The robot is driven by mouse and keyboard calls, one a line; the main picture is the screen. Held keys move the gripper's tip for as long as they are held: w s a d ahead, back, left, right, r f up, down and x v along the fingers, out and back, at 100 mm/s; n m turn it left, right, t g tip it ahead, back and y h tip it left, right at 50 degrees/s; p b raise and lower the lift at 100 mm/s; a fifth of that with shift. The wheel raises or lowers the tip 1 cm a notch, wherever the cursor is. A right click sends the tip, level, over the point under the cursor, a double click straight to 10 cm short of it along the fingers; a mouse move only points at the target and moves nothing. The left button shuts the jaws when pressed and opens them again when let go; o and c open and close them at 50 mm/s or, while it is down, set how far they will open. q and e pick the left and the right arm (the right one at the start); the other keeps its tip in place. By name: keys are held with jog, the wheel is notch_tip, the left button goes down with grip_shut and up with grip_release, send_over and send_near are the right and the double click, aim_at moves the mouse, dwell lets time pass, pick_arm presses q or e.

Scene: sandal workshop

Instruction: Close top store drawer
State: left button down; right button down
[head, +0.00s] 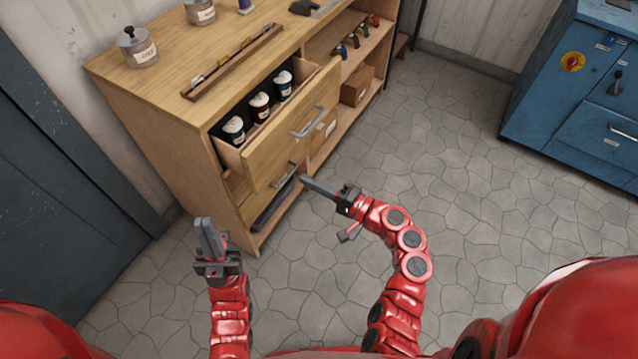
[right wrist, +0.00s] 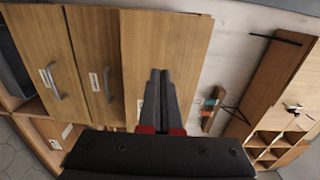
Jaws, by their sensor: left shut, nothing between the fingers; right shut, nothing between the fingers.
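The top store drawer (head: 292,130) of the wooden cabinet is pulled out. Three dark jars with white lids (head: 260,106) stand in it. Its front carries a metal bar handle (head: 307,121). My left gripper (head: 206,236) is shut and empty, left of the drawer and apart from it in the head view. My right gripper (head: 318,187) is shut and empty, below the drawer front in the picture, its fingers pointing left toward the cabinet. No contact with the drawer shows. In the right wrist view the shut fingers (right wrist: 156,95) overlap a wooden panel.
A lower drawer with its own handle (head: 285,174) sits beneath. The cabinet top (head: 160,83) bears a grey jar (head: 137,48) and a narrow wooden rack (head: 232,63). Open shelves hold a cardboard box (head: 356,86). A blue cabinet (head: 560,105) stands right. The floor between is clear.

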aim_at(271, 161)
jog(key=p+x, duration=0.1)
jog(key=x, duration=0.8)
